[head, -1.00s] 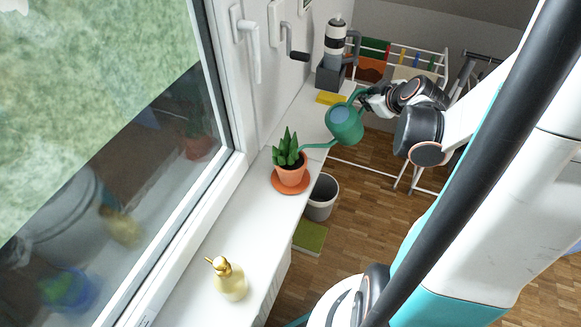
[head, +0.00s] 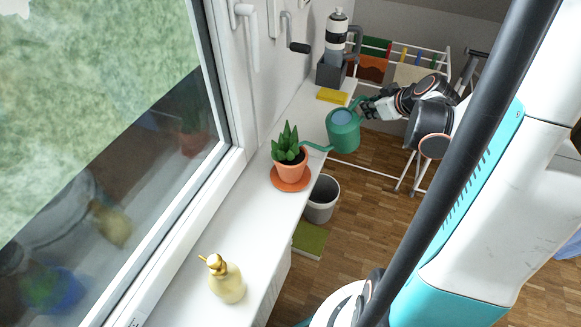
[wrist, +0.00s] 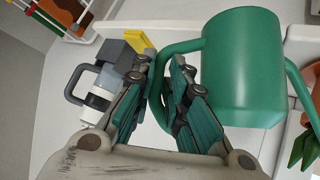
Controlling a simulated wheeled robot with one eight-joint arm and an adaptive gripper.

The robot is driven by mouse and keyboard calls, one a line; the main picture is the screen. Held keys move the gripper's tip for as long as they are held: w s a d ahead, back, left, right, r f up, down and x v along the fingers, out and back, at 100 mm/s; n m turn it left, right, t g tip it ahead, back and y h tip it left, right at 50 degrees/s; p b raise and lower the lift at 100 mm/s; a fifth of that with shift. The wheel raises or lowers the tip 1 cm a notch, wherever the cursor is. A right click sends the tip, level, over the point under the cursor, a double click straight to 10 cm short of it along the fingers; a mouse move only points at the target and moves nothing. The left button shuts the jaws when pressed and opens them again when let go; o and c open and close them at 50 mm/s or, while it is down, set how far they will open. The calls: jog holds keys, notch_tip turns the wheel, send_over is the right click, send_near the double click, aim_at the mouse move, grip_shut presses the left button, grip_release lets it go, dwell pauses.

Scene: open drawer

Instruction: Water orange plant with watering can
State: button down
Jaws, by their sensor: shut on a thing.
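The green watering can (head: 343,132) hangs in my gripper (head: 366,108) near the far end of the white sill. In the wrist view the can (wrist: 243,70) fills the upper right, and my gripper (wrist: 168,88) is shut on its handle. The can's spout points left toward the plant. The green spiky plant stands in an orange pot (head: 291,170) on an orange saucer (head: 291,184). The spout tip is close to the pot's right side, at about rim height; whether it touches cannot be told. In the wrist view the pot (wrist: 307,119) shows partly at the right edge.
A gold soap dispenser (head: 226,281) stands on the near sill. A yellow sponge (head: 332,96) and a grey holder with a bottle (head: 335,50) are at the far end. A grey bin (head: 321,200) and drying rack (head: 405,68) stand on the floor. The window is at left.

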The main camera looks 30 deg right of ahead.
jog(key=shift+f, duration=0.15)
notch_tip(320, 180, down, 6)
jog(key=m+y+b, duration=0.1)
jog(key=y+b, duration=0.1)
jog(key=b, duration=0.3)
jog(key=shift+s+a, duration=0.2)
jog(key=shift+a, duration=0.05)
jog(key=shift+g, duration=0.3)
jog(key=s+d+r+p, duration=0.3)
jog(key=r, duration=0.2)
jog(key=shift+s+d, duration=0.15)
jog(key=shift+s, duration=0.1)
dwell(0.6)
dwell(0.4)
